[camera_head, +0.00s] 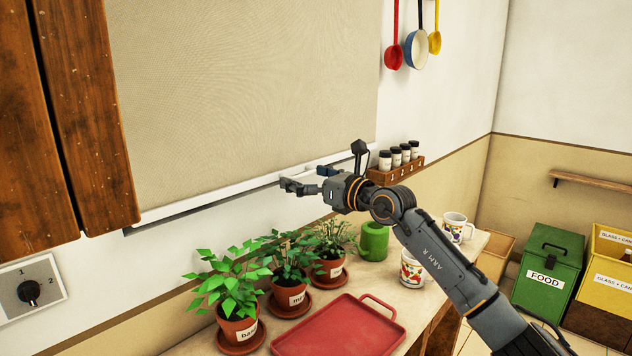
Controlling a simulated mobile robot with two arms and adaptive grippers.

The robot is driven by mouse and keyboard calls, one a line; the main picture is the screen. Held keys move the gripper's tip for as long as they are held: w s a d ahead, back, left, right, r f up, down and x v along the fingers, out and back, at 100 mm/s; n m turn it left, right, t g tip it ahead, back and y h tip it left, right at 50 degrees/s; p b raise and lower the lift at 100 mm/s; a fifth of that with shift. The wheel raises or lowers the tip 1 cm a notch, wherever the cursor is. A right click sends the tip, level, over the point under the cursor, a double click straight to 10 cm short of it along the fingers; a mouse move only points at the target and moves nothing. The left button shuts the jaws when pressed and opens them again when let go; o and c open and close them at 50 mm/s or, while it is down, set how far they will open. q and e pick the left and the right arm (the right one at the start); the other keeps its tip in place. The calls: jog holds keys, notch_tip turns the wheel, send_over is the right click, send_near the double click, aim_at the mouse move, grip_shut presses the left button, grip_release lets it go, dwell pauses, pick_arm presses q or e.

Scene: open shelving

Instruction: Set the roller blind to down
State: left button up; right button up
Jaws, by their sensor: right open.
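The beige roller blind (240,80) hangs over the window, its fabric covering all of the opening that shows. Its top is out of the picture. Its lower edge lies just above or at a white rail (215,197); I cannot tell whether this rail is the blind's bottom bar or the window sill. My right gripper (297,186) is open and empty, pointing left, in front of the right part of the rail. I cannot tell whether it touches the rail. My left gripper is not in view.
A spice rack (400,172) is right of the gripper. A wooden shutter (85,110) and a dial (28,291) are at left.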

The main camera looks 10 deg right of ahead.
jog(key=v, duration=1.1)
jog(key=shift+s+d, duration=0.2)
jog(key=shift+s, duration=0.05)
jog(key=shift+f, duration=0.1)
